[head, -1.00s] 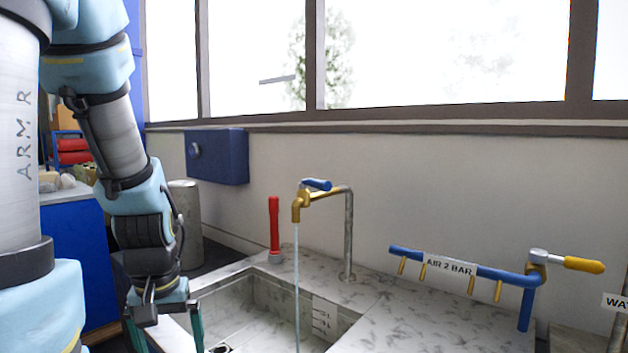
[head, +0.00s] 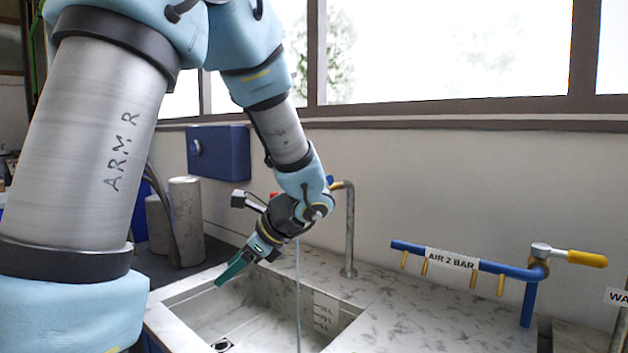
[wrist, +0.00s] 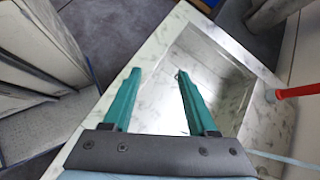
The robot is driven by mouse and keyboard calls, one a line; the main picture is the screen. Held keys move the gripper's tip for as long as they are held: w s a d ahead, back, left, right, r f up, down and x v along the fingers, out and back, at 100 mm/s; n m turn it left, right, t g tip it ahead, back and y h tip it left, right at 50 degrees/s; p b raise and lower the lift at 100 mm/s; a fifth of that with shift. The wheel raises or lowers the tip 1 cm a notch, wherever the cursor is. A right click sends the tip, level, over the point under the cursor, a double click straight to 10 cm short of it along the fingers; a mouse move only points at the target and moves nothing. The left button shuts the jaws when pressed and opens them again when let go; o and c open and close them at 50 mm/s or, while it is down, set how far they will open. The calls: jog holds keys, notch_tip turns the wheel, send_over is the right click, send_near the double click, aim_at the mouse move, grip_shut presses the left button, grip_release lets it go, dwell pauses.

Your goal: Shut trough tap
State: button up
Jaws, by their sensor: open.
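The trough tap (head: 349,225) stands at the back of the marble trough (head: 180,333). Its grey upright and a bit of its brass top show in the head view; its spout and most of its blue handle are hidden behind my arm. A thin stream of water (head: 298,300) falls from it into the trough, and a pale streak of it shows in the wrist view (wrist: 285,158). My gripper (wrist: 155,82) is open and empty, over the trough's left part, with its green fingers pointing down and left in the head view (head: 232,270). It is apart from the tap.
A red upright handle (wrist: 296,91) stands at the trough's rim. A blue AIR 2 BAR pipe (head: 480,270) with a yellow-handled valve (head: 585,258) is at right. Grey cylinders (head: 187,222) stand at left, beneath a blue wall box (head: 218,153).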

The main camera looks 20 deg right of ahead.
aim_at(333, 180)
jog(key=d+r+m+t+h, duration=0.1)
jog(key=d+r+m+t, duration=0.3)
jog(key=d, duration=0.3)
jog(key=d+r+m+t, duration=0.3)
jog(key=d+r, duration=0.3)
jog(key=d, duration=0.2)
jog(key=d+r+m+t+h, duration=0.1)
jog(key=d+r+m+t, duration=0.3)
jog(key=d, duration=0.4)
jog(key=shift+s+d+r+m+t+h+b, duration=0.15)
jog(key=shift+r+m+t+h+b, duration=0.15)
jog(key=shift+r+m, duration=0.4)
jog(key=p+x, duration=0.3)
jog(key=x, duration=0.6)
jog(key=shift+r, duration=0.1)
jog(key=shift+x, duration=0.95)
grip_shut()
